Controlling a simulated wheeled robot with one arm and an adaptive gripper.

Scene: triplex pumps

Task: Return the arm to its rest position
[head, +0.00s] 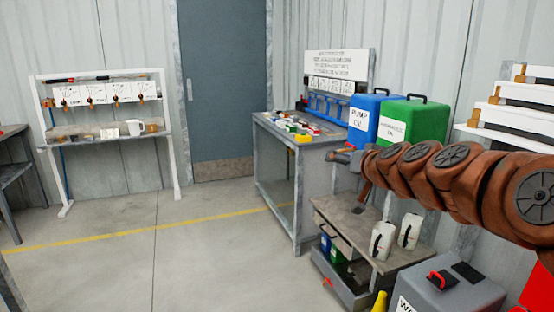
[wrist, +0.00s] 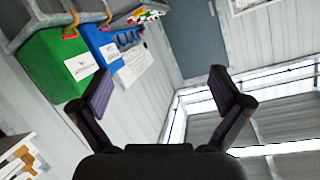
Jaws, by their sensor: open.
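My brown arm (head: 440,175) reaches in from the right edge of the head view, stretched out roughly level, with its links in a row. My gripper (head: 350,158) is at the far end of it, small in the head view, in front of the blue drum. In the wrist view my gripper (wrist: 165,90) shows two dark fingers spread wide apart with nothing between them. The wrist picture is tilted, with wall panels and a window frame beyond the fingers.
A blue drum (head: 369,116) and a green drum (head: 413,122) stand behind my arm. Below it is a low bench (head: 345,225) with white jugs (head: 383,240). A grey bin (head: 450,292) stands at lower right. A workbench (head: 275,165) stands at centre. The floor (head: 150,250) at left is open.

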